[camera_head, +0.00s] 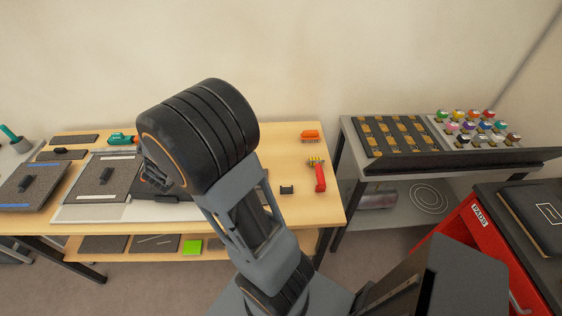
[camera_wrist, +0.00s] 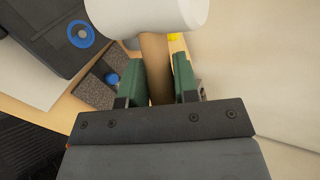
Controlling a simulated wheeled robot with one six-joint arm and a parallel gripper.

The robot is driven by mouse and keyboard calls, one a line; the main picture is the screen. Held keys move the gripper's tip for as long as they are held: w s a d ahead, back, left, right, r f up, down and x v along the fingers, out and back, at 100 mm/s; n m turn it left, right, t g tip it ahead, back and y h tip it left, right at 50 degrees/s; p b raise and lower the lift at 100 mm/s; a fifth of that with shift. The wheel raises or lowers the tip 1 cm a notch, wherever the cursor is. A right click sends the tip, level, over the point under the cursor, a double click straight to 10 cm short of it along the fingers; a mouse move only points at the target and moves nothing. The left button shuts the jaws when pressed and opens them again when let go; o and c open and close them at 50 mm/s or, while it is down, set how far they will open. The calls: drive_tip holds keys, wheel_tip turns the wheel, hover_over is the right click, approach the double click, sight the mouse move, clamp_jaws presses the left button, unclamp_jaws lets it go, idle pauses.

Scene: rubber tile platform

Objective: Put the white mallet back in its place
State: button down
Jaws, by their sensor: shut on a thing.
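The white mallet shows in the wrist view, with a white cylindrical head (camera_wrist: 145,14) at the top edge and a tan wooden handle (camera_wrist: 157,68). My gripper (camera_wrist: 158,80) is shut on the handle, with a green finger pad on each side of it. The head lies beyond the fingertips and is partly cut off by the frame. In the head view my dark arm covers the mallet and most of the gripper. The mallet's place cannot be made out.
A wooden workbench (camera_head: 288,215) carries speckled rubber tiles (camera_head: 105,178), a teal tool (camera_head: 122,139), a red-handled tool (camera_head: 320,177), an orange brush (camera_head: 310,134) and a small black block (camera_head: 287,189). A grey table (camera_head: 345,132) with colourful jars and a red cabinet (camera_head: 480,245) stand right.

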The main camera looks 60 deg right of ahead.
drive_tip(key=s+d+f+m+g+b, duration=0.2)
drive_tip(key=s+d+f+m+g, duration=0.2)
drive_tip(key=s, duration=0.5)
drive_tip(key=s+d+f+m+g+b, duration=0.3)
drive_tip(key=s+d+m+g, duration=0.6)
drive_tip(key=d, duration=0.2)
drive_tip(key=shift+d+f+h, duration=0.2)
drive_tip(key=shift+f+h, duration=0.1)
drive_tip(key=shift+f, duration=0.1)
drive_tip(key=shift+w, duration=0.1)
drive_tip(key=d+f, duration=0.3)
drive_tip(key=d, duration=0.1)
drive_tip(key=w+d+f, duration=0.1)
drive_tip(key=d+f, duration=0.1)
drive_tip(key=d, duration=0.2)
drive_tip(key=d+f, duration=0.3)
drive_tip(key=d, duration=0.1)
drive_tip(key=shift+w+d+f, duration=0.25)
drive_tip(key=shift+d+f, duration=0.05)
drive_tip(key=shift+d, duration=0.1)
drive_tip(key=f, duration=0.1)
drive_tip(key=d+f, duration=0.1)
drive_tip(key=f, duration=0.1)
drive_tip(key=shift+w+d+f, duration=0.1)
drive_tip(key=shift+f+p, duration=0.3)
drive_tip(key=shift+f, duration=0.1)
